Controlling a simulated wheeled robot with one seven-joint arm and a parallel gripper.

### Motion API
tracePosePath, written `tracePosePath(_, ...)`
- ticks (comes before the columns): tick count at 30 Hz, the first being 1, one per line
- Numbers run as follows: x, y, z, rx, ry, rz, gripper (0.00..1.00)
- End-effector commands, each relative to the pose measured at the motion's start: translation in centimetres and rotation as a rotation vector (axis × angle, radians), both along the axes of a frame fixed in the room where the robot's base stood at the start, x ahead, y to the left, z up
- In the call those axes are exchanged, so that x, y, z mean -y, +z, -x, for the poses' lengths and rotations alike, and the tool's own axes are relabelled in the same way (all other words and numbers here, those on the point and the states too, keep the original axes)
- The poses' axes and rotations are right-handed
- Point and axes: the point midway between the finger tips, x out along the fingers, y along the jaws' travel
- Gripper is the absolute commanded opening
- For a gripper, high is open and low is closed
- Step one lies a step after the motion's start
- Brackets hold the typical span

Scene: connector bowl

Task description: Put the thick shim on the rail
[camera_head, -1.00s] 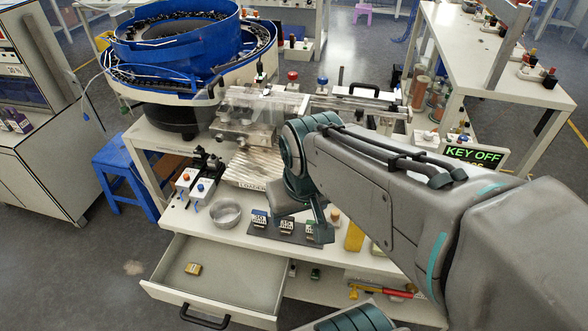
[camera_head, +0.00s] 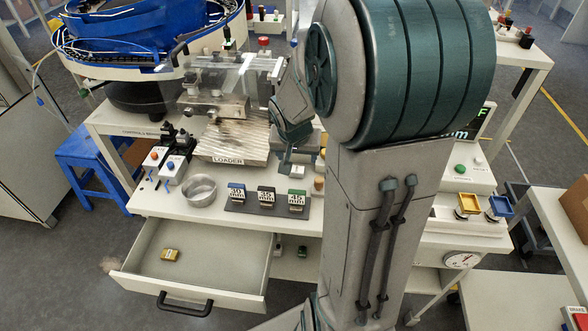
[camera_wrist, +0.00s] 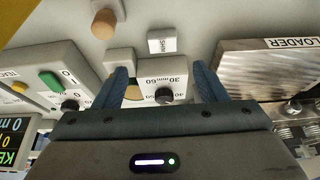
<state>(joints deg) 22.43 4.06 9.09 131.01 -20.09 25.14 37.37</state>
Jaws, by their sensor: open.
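A small white block marked SHIM (camera_wrist: 162,42) lies on the worktop ahead of my fingers in the wrist view. In the head view a small white block (camera_head: 298,172) sits just beside my gripper (camera_head: 285,168); its label is too small to read. I cannot tell if this is the thick shim. In the wrist view my gripper (camera_wrist: 160,82) is open, with nothing held. A grey box with a black knob and a 30–60 mm scale (camera_wrist: 163,88) shows between and beyond the fingers. I cannot clearly make out the rail; my arm hides part of the bench.
The ribbed loader plate (camera_head: 233,141) stands left of my gripper. A metal bowl (camera_head: 200,190) and a dark tray (camera_head: 230,207) with three labelled blocks stand in front. An open drawer (camera_head: 225,285) holds a small yellow block (camera_head: 170,255). A round wooden peg (camera_wrist: 104,22) stands near the SHIM block.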

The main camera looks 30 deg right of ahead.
Motion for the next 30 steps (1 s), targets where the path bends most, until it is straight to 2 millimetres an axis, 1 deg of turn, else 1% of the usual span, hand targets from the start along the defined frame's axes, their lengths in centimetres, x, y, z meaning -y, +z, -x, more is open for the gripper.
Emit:
tracePosePath(1, 0.2, -1.1, -0.2, -0.003, -0.001, -0.003, 0.65)
tracePosePath(3, 0.4, -1.9, -0.6, -0.002, 0.000, -0.001, 0.65)
tracePosePath(6, 0.6, -2.7, -0.8, -0.002, 0.000, 0.000, 0.65)
tracePosePath(11, 0.7, -3.4, -1.1, -0.001, 0.000, -0.001, 0.65)
tracePosePath(18, 0.9, -6.5, -2.2, -0.003, 0.001, -0.001, 0.65)
tracePosePath(21, 1.1, -7.4, -2.6, -0.001, 0.001, 0.000, 0.65)
tracePosePath(24, 1.2, -7.8, -2.7, -0.001, 0.001, -0.001, 0.65)
tracePosePath(30, 1.3, -7.8, -2.8, 0.001, 0.001, 0.000, 0.65)
